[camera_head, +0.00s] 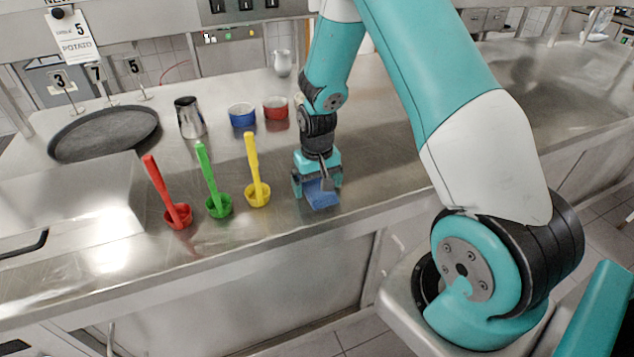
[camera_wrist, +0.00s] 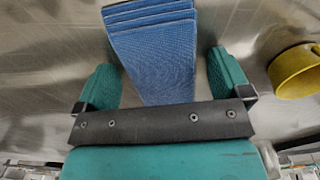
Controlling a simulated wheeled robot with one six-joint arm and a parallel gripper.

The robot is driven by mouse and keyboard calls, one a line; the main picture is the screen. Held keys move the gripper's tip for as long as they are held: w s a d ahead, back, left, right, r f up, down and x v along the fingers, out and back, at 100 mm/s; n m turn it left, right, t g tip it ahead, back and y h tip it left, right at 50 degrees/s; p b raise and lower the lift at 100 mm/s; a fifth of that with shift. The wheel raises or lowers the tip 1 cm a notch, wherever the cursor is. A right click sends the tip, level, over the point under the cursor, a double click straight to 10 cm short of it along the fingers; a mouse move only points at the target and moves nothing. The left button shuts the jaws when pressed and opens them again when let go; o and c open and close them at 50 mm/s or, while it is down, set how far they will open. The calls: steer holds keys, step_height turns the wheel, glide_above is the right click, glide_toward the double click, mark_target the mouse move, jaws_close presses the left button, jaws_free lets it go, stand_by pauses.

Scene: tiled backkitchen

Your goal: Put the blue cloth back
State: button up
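The folded blue cloth (camera_head: 322,197) lies on the steel counter near its front edge, right of the yellow cup. My gripper (camera_head: 318,186) is above it, pointing down. In the wrist view the layered cloth (camera_wrist: 155,55) extends between the two green fingers of my gripper (camera_wrist: 166,82). The fingers are spread wide, one on each side of the cloth, with a narrow gap visible at least on the right. The cloth's near end is hidden behind the dark gripper bar.
A blue bowl (camera_head: 242,115), a red bowl (camera_head: 276,107) and a metal jug (camera_head: 189,118) stand behind. The counter on the right is clear.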

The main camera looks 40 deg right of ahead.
mark_target(317, 184)
steer(key=shift+r, duration=0.15)
step_height(317, 184, up, 11)
steer(key=b, duration=0.2)
steer(key=s+a+r+n+y, duration=0.1)
steer(key=s+a+r+n, duration=0.2)
steer(key=s+a+r, duration=0.35)
steer(key=s+a+r+n+y, duration=0.1)
steer(key=s+a+r+n, duration=0.2)
steer(key=a, duration=0.6)
steer(key=s+a+r+n+y, duration=0.2)
steer(key=s+a, duration=0.5)
steer(key=s, duration=0.5)
steer(key=shift+s+r+n, duration=0.3)
steer(key=shift+r+n, duration=0.35)
steer(key=shift+n, duration=0.55)
